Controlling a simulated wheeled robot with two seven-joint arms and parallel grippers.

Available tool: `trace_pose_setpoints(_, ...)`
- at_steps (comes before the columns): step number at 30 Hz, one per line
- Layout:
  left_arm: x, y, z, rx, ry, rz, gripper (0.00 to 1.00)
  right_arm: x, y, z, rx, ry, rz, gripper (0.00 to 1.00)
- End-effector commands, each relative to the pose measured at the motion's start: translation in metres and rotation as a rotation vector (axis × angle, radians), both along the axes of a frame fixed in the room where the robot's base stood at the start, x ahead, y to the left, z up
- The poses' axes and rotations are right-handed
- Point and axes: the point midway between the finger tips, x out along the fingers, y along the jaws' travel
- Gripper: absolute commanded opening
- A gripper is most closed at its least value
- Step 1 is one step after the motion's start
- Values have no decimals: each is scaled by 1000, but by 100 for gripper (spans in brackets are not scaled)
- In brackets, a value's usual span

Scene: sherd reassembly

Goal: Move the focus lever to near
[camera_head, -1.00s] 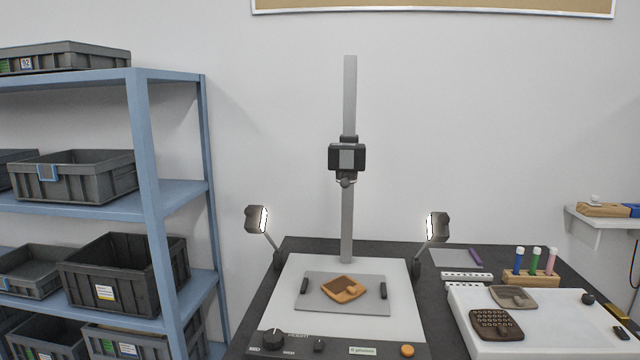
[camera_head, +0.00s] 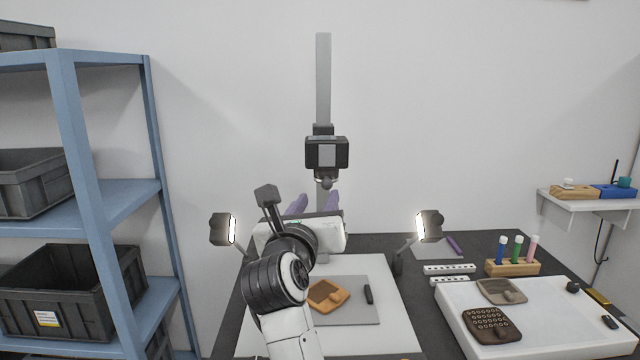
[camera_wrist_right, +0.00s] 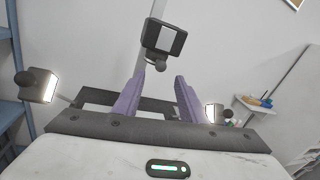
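The copy-stand camera (camera_head: 326,153) is a dark box with a grey panel, mounted on a grey upright column (camera_head: 323,80). A small rounded part (camera_head: 326,183) hangs under it, and I cannot tell whether this is the focus lever or where it is set. My right gripper (camera_head: 314,203) points away from me, just below the camera. In the right wrist view its two purple fingers (camera_wrist_right: 157,92) are apart with nothing between them. The camera (camera_wrist_right: 164,38) and the small rounded part (camera_wrist_right: 160,64) show beyond the fingertips there. My left gripper is not in view.
Lamps stand left (camera_head: 223,229) and right (camera_head: 430,226) of the column. An orange-brown sherd (camera_head: 328,296) lies on the grey plate (camera_head: 355,312) below my arm. A white tray (camera_head: 545,325) with sherds and a wooden tube rack (camera_head: 512,267) are at right. Blue shelving (camera_head: 95,215) stands left.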

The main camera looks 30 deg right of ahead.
Motion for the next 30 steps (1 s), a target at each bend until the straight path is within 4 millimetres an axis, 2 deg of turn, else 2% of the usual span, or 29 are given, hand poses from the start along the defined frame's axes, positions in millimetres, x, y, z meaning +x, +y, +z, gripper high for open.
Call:
trace_pose_setpoints(6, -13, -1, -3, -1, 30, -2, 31, 30, -30, 3, -7, 0, -2, 38)
trace_pose_setpoints(12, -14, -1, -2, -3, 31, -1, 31, 51, -50, 2, -6, 0, -2, 38)
trace_pose_setpoints(25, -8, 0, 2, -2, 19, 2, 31, 58, -58, 1, -4, -2, -1, 38)
trace_pose_setpoints(30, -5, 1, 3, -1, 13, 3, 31, 58, -57, 1, -5, -1, -1, 9)
